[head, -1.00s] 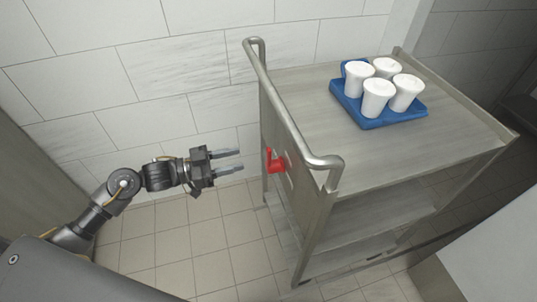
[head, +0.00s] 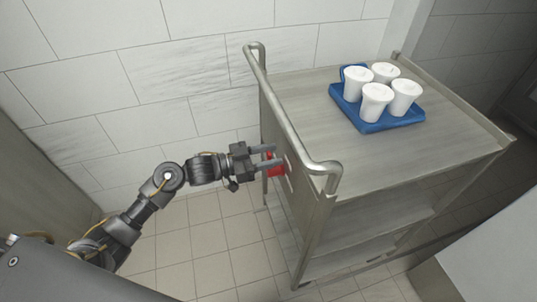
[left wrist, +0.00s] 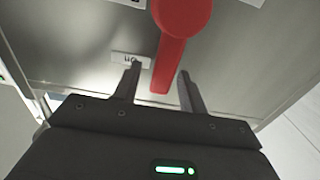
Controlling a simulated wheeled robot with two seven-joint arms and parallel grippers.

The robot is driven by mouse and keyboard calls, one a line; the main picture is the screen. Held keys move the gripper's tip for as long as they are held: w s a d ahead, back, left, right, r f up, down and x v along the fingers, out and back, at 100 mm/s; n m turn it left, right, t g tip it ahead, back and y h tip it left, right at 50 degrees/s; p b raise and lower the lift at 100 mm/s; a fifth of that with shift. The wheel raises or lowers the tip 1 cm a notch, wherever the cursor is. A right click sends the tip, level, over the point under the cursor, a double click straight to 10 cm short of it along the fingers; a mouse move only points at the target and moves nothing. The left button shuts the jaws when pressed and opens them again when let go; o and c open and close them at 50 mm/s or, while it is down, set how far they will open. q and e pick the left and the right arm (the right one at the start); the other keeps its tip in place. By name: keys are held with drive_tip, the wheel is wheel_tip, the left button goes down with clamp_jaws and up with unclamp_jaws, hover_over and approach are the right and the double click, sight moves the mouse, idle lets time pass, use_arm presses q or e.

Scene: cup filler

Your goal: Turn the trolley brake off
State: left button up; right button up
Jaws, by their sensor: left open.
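The trolley (head: 400,112) stands on the right with its near end panel towards my left arm. The red brake lever (head: 275,169) is on that end panel, below the handle bar. My left gripper (head: 272,155) is open at the lever, and its fingers partly cover it. In the left wrist view the red lever (left wrist: 169,60) has a round hub at the top and its arm points down between the open fingers (left wrist: 160,88). A gap shows on both sides of the lever. A small label plate (left wrist: 130,58) with dark lettering sits left of it. My right gripper is out of view.
The metal handle bar (head: 292,118) runs along the trolley's near end, above and beside my gripper. A blue tray (head: 374,126) with several white cups (head: 376,101) rests on the trolley top. A tiled wall (head: 120,80) is behind. The floor left of the trolley is clear.

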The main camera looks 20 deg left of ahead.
use_arm(q)
clamp_jaws()
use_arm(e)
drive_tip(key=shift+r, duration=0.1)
